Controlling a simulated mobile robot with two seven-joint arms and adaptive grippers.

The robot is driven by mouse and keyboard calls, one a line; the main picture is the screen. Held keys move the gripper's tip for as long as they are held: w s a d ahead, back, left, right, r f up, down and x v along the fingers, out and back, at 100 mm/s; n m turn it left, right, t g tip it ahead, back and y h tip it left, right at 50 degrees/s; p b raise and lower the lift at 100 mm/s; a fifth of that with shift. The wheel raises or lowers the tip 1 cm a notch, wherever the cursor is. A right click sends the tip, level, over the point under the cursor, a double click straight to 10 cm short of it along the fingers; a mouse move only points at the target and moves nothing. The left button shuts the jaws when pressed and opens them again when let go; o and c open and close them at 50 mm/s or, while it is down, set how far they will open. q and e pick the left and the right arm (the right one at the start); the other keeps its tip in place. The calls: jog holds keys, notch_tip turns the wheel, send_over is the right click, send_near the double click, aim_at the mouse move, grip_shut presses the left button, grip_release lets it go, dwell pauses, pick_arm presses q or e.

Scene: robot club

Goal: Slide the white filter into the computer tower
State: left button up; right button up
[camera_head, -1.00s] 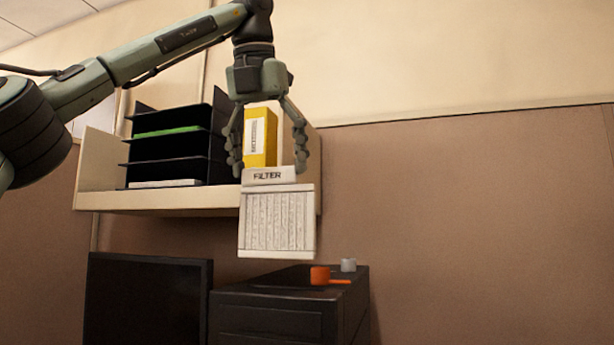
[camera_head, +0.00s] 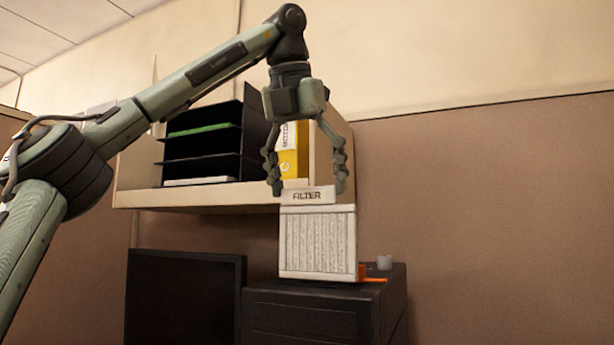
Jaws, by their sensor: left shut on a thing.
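The white filter (camera_head: 317,243) is a pleated panel with a top handle marked "FILTER". My left gripper (camera_head: 307,188) points down, its two fingers on either side of the handle, and is shut on it. The filter hangs upright. The black computer tower (camera_head: 310,315) stands below, and the filter's lower edge shows just in front of or over the tower's top. I cannot tell whether they touch. The slot in the tower does not show. My right gripper is not in view.
An orange object (camera_head: 374,279), partly hidden by the filter, and a small grey cylinder (camera_head: 385,262) sit on the tower's top. A dark monitor (camera_head: 184,300) stands left of the tower. A shelf (camera_head: 220,197) behind holds a black file tray (camera_head: 208,148) and a yellow box (camera_head: 291,160).

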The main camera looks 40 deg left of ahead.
aim_at(307, 246)
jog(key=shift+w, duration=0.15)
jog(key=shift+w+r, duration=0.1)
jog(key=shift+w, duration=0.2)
pick_arm(q)
jog(key=shift+f, duration=0.15)
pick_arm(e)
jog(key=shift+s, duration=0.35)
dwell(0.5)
pick_arm(q)
jog(key=shift+f+b, duration=0.3)
jog(key=shift+f, duration=0.3)
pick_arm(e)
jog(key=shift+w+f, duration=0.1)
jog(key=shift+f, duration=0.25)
pick_arm(q)
jog(key=shift+f+b, duration=2.1)
jog(key=shift+f, duration=0.5)
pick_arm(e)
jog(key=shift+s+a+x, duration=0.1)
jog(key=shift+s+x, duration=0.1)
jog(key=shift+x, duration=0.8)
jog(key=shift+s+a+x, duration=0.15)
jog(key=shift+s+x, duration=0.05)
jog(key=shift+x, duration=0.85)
pick_arm(q)
jog(key=shift+f+b, duration=1)
jog(key=shift+f, duration=0.6)
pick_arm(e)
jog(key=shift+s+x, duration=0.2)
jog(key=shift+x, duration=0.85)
